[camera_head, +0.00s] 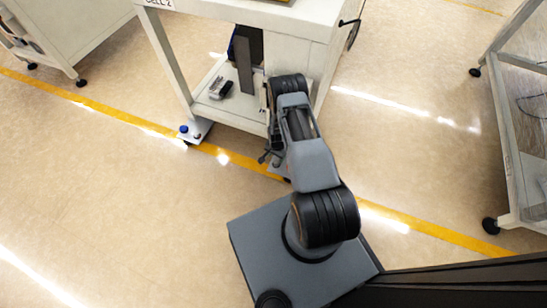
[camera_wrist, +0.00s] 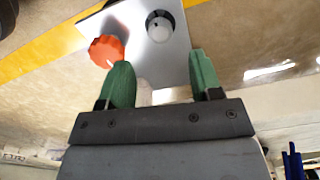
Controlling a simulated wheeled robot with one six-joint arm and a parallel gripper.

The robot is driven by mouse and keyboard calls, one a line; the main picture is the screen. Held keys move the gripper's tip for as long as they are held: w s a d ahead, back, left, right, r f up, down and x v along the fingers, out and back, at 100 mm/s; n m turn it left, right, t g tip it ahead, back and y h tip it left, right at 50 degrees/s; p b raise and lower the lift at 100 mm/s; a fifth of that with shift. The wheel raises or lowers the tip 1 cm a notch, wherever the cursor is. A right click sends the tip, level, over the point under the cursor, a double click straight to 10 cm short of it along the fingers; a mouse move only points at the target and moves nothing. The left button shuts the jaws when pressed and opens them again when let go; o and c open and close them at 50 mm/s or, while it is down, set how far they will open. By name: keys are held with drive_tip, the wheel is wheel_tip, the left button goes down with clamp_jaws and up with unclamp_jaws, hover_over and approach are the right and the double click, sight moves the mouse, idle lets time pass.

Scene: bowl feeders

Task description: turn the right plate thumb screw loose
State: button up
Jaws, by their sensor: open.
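In the wrist view, a shiny metal plate (camera_wrist: 137,38) lies beyond my gripper (camera_wrist: 160,60), whose two green fingers are open and empty. An orange knob (camera_wrist: 106,50) with a small white mark sits on the plate, close beside the left fingertip. A pale round piece in a dark ring (camera_wrist: 160,28) is on the plate, ahead of the gap between the fingers. Neither seems to be held. Which part is the thumb screw's head I cannot tell for sure. In the head view my arm hides most of the plate near my gripper (camera_head: 268,156).
A white machine frame (camera_head: 170,58) stands ahead, with a lower shelf holding a dark device (camera_head: 221,88). A small plate with blue and reddish knobs (camera_head: 195,131) sticks out at its left foot. Another frame (camera_head: 507,150) is at the right. Open floor (camera_head: 110,190) lies left.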

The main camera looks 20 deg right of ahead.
sight(276, 162)
wheel_tip(276, 162, down, 7)
drive_tip(key=shift+r+b, duration=0.2)
drive_tip(key=shift+b, duration=1.05)
drive_tip(key=shift+c, duration=0.2)
drive_tip(key=c, duration=0.9)
